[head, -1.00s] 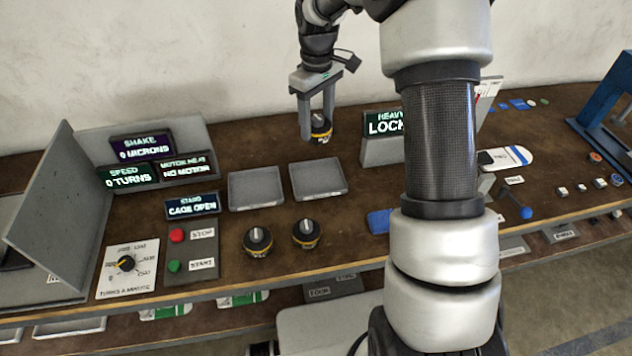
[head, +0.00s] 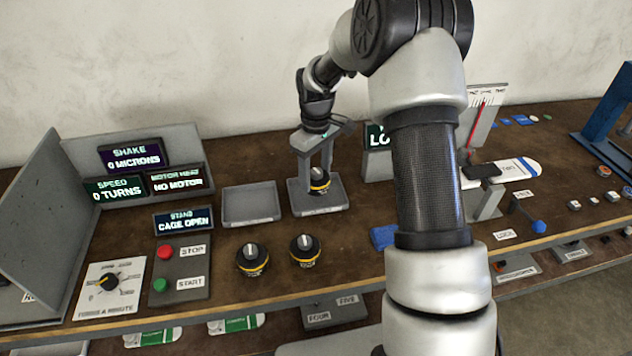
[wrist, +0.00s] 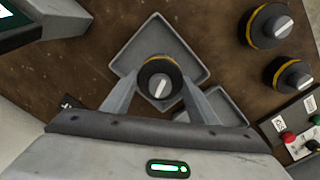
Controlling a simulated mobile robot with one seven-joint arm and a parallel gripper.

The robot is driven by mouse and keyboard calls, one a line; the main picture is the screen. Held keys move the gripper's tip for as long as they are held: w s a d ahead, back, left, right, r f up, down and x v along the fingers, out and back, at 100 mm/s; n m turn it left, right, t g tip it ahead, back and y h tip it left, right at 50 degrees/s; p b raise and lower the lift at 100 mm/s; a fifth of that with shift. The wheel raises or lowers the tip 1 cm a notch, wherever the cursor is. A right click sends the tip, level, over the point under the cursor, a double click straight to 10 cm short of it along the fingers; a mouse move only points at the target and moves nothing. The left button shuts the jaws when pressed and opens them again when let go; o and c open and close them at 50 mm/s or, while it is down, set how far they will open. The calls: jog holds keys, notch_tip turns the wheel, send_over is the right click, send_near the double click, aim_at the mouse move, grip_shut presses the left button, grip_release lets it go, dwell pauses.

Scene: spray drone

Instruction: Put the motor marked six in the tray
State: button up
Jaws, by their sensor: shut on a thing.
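A dark round motor (head: 319,181) with a yellow band and a grey shaft is between the fingers of my gripper (head: 318,176). My gripper is shut on it, and it also shows in the wrist view (wrist: 160,80). Its number mark cannot be read. It is upright, over the right grey tray (head: 339,197), whose bare floor shows in the wrist view (wrist: 158,37). I cannot tell whether it touches the tray floor. A second grey tray (head: 250,204) to the left is empty. Two similar motors (head: 252,260) (head: 304,250) stand in front of the trays; their numbers are unreadable.
A control panel with a red stop button (head: 165,252) and a green start button (head: 160,285) is at the left. The stand display (head: 183,221) reads cage open. A grey locked display box (head: 378,160) stands right of the tray. A blue block (head: 383,237) lies nearby.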

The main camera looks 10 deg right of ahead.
jog(key=shift+f, duration=1.3)
jog(key=shift+f, duration=0.15)
jog(key=o, duration=1.5)
